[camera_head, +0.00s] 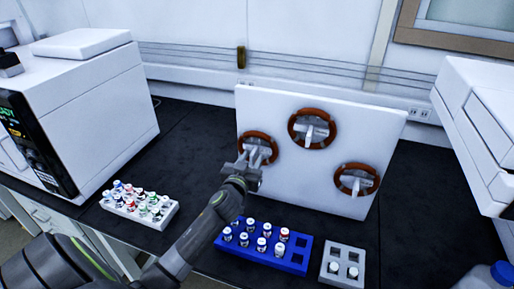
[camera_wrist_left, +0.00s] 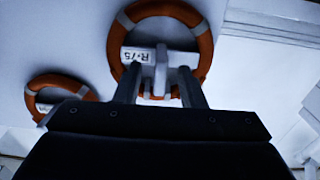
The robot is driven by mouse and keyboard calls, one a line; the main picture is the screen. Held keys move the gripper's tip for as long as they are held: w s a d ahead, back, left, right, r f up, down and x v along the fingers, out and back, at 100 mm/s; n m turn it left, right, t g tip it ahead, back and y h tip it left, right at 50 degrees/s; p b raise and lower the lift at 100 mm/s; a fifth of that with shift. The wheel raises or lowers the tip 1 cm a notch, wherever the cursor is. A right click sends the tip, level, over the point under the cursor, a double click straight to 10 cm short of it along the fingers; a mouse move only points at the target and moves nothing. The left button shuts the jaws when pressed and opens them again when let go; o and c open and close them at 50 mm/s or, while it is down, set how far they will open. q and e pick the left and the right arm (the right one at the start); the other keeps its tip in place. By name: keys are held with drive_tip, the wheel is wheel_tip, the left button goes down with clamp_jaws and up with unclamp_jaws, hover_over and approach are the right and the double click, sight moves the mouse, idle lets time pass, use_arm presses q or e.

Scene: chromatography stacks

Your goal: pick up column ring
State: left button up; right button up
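Three orange column rings with pale bands hang on pegs on an upright white board. They are the left ring (camera_head: 272,139), the upper middle ring (camera_head: 312,145) and the lower right ring (camera_head: 340,181). My left gripper (camera_head: 243,165) is at the left ring, partly covering its lower left. In the left wrist view, a ring (camera_wrist_left: 205,50) with a label reading like "R-75" lies just ahead of the left gripper (camera_wrist_left: 160,84). The fingers are spread apart, one on each side of the pale peg; contact is not clear. Another ring (camera_wrist_left: 33,100) shows at left. My right gripper is not in view.
A blue rack (camera_head: 293,268) with several vials, a grey rack (camera_head: 337,281) and a white vial tray (camera_head: 163,221) stand on the dark bench. White instruments flank the board at left (camera_head: 110,115) and right (camera_head: 470,120). A blue-capped bottle (camera_head: 502,272) is at bottom right.

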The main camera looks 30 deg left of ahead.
use_arm(q)
drive_tip(key=shift+x, duration=1.05)
drive_tip(key=shift+c, duration=0.5)
clamp_jaws()
